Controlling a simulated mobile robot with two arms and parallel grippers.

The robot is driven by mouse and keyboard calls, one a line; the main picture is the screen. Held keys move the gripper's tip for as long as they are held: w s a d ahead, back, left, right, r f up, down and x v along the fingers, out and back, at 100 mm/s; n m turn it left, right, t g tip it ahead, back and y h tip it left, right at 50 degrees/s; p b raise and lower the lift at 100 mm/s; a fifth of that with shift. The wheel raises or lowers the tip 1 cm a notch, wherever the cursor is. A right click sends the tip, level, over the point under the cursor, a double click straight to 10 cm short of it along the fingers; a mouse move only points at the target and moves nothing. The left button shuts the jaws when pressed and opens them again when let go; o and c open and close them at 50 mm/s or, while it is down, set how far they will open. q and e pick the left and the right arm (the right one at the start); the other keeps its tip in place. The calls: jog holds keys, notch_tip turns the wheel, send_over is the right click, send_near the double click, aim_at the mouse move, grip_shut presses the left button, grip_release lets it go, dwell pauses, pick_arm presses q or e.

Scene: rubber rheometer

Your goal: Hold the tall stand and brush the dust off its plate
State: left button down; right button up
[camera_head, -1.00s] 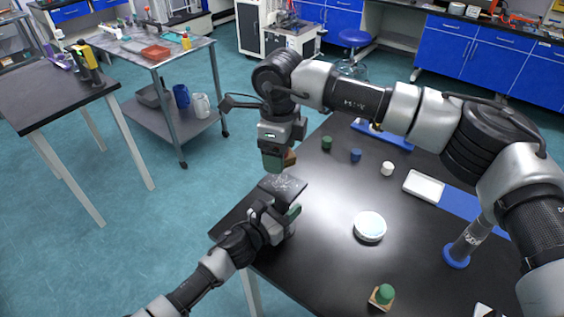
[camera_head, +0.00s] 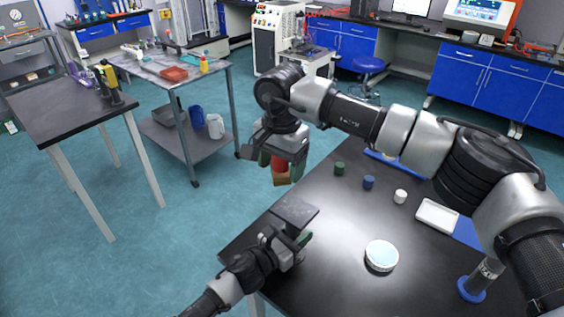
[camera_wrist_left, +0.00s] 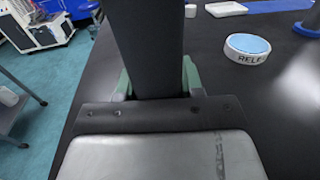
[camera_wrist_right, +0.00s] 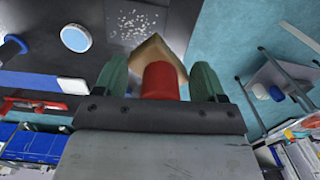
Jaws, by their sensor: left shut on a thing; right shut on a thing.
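The tall stand's dark grey plate (camera_head: 294,207) is near the table's left edge. My left gripper (camera_head: 290,240) is shut on the stand just under the plate; the stand's dark column (camera_wrist_left: 147,45) fills the middle of the left wrist view. My right gripper (camera_head: 282,160) is shut on the brush's red handle (camera_wrist_right: 160,80). The brush's tan block (camera_head: 281,178) hangs above and beyond the plate's far edge, apart from it as far as I can tell. In the right wrist view, pale dust specks (camera_wrist_right: 137,22) lie on the plate (camera_wrist_right: 118,36). The stand's base is hidden.
On the black table (camera_head: 335,240) are a round white-rimmed dish (camera_head: 381,256), green (camera_head: 339,168), blue (camera_head: 368,182) and white (camera_head: 400,196) small pieces, a white tray (camera_head: 437,216) and a clear cylinder on a blue base (camera_head: 471,290). Floor is open left of the table.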

aim_at(280, 201)
jog(key=shift+f, duration=3.6)
jog(key=shift+s+d+f, duration=0.1)
jog(key=shift+d+f, duration=0.1)
jog(key=shift+d, duration=0.05)
jog(key=shift+s+d, duration=0.2)
jog(key=shift+d, duration=0.1)
jog(key=shift+c, duration=0.4)
jog(key=shift+s+d, duration=0.95)
jog(key=shift+d, duration=0.3)
jog(key=shift+s+d, duration=0.9)
jog(key=shift+d, duration=0.35)
jog(key=shift+w+a, duration=0.75)
jog(key=shift+a, duration=0.3)
jog(key=shift+w+a, duration=0.7)
jog(key=shift+a, duration=0.35)
jog(key=shift+w+a, duration=0.75)
jog(key=shift+a, duration=0.3)
jog(key=shift+d+r, duration=0.1)
jog(key=shift+r, duration=4)
pick_arm(q)
jog(key=c, duration=0.6)
grip_release()
